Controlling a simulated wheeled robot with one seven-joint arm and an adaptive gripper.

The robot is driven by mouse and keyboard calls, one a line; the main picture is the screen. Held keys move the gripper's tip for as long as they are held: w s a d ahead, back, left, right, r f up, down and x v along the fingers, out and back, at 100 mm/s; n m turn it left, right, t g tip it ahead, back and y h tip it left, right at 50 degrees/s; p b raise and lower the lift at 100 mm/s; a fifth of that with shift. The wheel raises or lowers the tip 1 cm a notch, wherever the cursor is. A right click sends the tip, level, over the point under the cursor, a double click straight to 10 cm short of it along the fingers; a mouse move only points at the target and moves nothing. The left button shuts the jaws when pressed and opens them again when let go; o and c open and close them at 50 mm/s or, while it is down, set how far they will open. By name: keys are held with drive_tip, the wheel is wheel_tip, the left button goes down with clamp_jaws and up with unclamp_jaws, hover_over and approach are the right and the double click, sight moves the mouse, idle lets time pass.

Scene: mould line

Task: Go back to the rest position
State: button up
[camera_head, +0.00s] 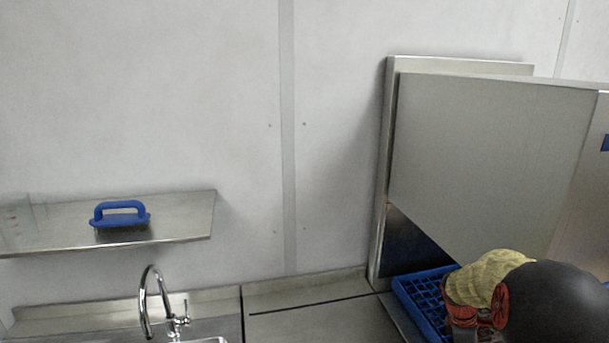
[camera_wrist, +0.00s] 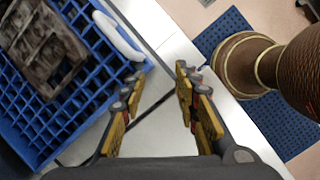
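My gripper (camera_wrist: 160,88) shows in the wrist view with its two yellow-padded fingers apart and nothing between them. It is open, above a pale steel surface beside a blue crate (camera_wrist: 82,100). In the head view my arm fills the lower right corner in front of the same blue crate (camera_head: 408,290), and the fingers cannot be made out there. A brown gridded mould (camera_wrist: 38,45) lies in the crate in the wrist view. A white curved piece (camera_wrist: 118,36) lies along the crate's upper right edge.
A large steel panelled unit (camera_head: 480,155) stands behind the crate. At left are a steel tap (camera_head: 150,300) and a wall shelf (camera_head: 185,215) with a blue-handled tool (camera_head: 120,212). A dark blue mat (camera_wrist: 240,28) lies on the floor. The counter (camera_head: 300,293) right of the sink is clear.

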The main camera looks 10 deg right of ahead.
drive_tip(key=s+a+r+m+t+y+b, duration=0.1)
drive_tip(key=s+a+r+m+t+b, duration=0.1)
drive_tip(key=s+a, duration=0.4)
drive_tip(key=s+a+r+m+t+y+b, duration=0.1)
drive_tip(key=s+a+r+m, duration=0.4)
drive_tip(key=a, duration=1.1)
drive_tip(key=s+a+r+m+t+y+b, duration=0.1)
drive_tip(key=s+a+r+m+t+b, duration=0.2)
drive_tip(key=a, duration=0.8)
drive_tip(key=s+r+m+b, duration=0.1)
drive_tip(key=s+r+b, duration=0.1)
drive_tip(key=s+r, duration=0.1)
drive_tip(key=shift+s+a+r+t+y, duration=0.3)
drive_tip(key=shift+s+t, duration=0.1)
drive_tip(key=shift+s, duration=0.45)
drive_tip(key=shift+d, duration=0.1)
